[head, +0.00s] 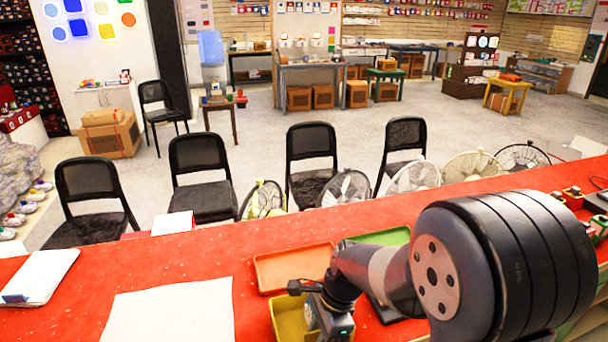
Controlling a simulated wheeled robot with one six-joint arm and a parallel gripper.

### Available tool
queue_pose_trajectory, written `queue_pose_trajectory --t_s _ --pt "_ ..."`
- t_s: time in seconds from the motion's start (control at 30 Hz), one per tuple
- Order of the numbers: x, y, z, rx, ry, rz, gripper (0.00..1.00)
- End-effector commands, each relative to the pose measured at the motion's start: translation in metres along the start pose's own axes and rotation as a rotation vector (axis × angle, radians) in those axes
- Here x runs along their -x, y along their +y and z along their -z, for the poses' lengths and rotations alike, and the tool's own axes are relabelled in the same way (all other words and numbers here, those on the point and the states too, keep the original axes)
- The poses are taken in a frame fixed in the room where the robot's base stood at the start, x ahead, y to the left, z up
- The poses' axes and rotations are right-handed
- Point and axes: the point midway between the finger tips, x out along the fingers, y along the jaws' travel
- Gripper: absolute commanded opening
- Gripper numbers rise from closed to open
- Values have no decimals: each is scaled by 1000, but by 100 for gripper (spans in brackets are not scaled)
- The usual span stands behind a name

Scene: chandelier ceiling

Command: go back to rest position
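My arm reaches from the lower right over the red counter (75,309). Its end, with my gripper (298,290), is low over a yellow tray (284,321) near the front of the counter. One dark finger shows at the tray's upper edge; the other is hidden behind the wrist. I cannot tell whether the gripper is open or shut, or whether it holds anything. The inside of the yellow tray is partly covered by my wrist.
An orange tray (290,268) and a green tray (386,237) lie behind my arm. White paper (172,314) and a notebook (42,275) lie to the left. Several fans (346,189) and black chairs (201,177) stand beyond the counter.

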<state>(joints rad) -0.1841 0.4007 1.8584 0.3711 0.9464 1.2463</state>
Motion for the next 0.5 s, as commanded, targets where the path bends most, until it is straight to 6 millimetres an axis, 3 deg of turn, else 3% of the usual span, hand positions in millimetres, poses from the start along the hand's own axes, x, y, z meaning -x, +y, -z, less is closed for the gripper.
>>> queue_pose_trajectory --t_s 0.07,0.2,0.5 --pt "-16 1 0 0 1 -5 26" --pt "6 -1 -5 1 0 5 26" --pt "18 0 -9 0 0 1 26"
